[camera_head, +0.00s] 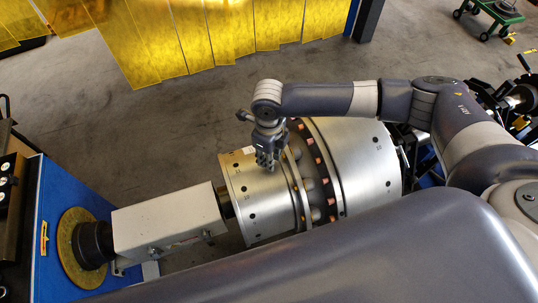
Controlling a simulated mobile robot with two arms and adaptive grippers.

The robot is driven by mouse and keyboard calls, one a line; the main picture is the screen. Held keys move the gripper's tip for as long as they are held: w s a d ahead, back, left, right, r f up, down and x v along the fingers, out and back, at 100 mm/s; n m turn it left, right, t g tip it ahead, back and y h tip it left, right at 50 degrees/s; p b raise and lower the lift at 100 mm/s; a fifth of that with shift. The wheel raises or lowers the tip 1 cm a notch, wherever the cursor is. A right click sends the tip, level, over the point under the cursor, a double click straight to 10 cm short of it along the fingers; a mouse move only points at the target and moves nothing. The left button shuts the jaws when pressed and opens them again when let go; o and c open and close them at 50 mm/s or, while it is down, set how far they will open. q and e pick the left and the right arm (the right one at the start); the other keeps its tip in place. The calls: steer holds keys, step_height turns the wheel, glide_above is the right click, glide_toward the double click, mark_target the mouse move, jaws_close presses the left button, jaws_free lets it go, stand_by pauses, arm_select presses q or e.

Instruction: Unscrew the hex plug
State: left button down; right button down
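The rotor is a large silver metal drum (355,160) with a narrower silver drum section (252,205) at its left end. Small dark holes or plugs dot its surface, too small to tell which is the hex plug. My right gripper (266,166) reaches in from the right and points down at the top of the narrower section. Its fingertips are close together at or just above the metal. I cannot tell whether they touch it or hold a plug, and they hide the spot below. My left gripper is not in view.
A grey drive shaft housing (170,228) joins the rotor to a blue machine (60,210) with a brass-coloured disc. Yellow curtains (215,40) hang at the back. A green cart (495,12) stands far right. The floor behind the rotor is clear. My grey arm link fills the foreground.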

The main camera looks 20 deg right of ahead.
steer(key=shift+r, duration=0.35)
step_height(320, 180, up, 5)
steer(key=p, duration=0.5)
steer(key=shift+f, duration=0.1)
steer(key=shift+f, duration=0.1)
